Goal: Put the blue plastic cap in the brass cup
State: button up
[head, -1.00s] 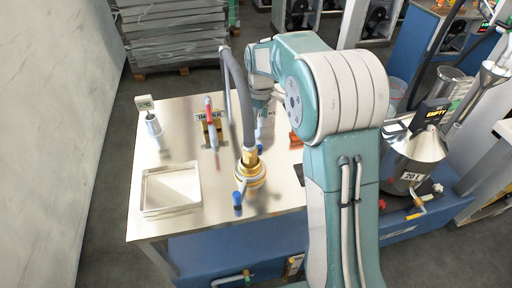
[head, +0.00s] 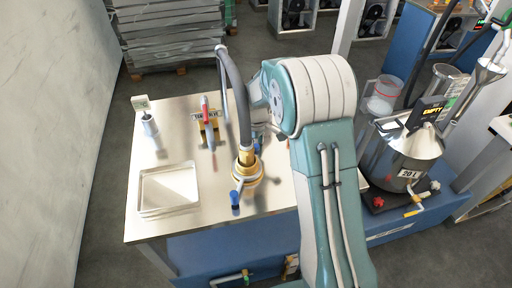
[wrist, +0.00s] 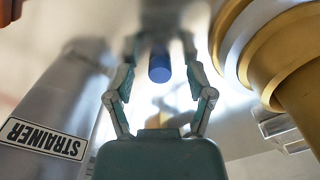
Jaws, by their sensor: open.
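The blue plastic cap (wrist: 159,70) is a small blue cylinder in the wrist view, ahead of my gripper (wrist: 160,84) and between its two spread fingers. The gripper is open, and I see no finger closed on the cap. In the head view my arm hides most of the gripper. A round, stepped brass piece (head: 247,172) stands on the steel table with a grey hose rising from it; its large brass rings (wrist: 272,58) fill the right of the wrist view. I cannot tell whether this is the brass cup, and I make out no other cup.
A grey body labelled STRAINER (wrist: 45,138) is close on the left in the wrist view. A steel vessel (head: 398,160) stands right.

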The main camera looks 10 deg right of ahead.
aim_at(256, 145)
grip_shut()
jog(key=shift+r, duration=0.5)
notch_tip(256, 145, up, 2)
jog(key=shift+r, duration=0.15)
jog(key=s+d+r, duration=0.1)
jog(key=s+r, duration=0.8)
jog(key=s, duration=0.5)
jog(key=shift+d+r, duration=0.15)
jog(key=shift+r, duration=0.25)
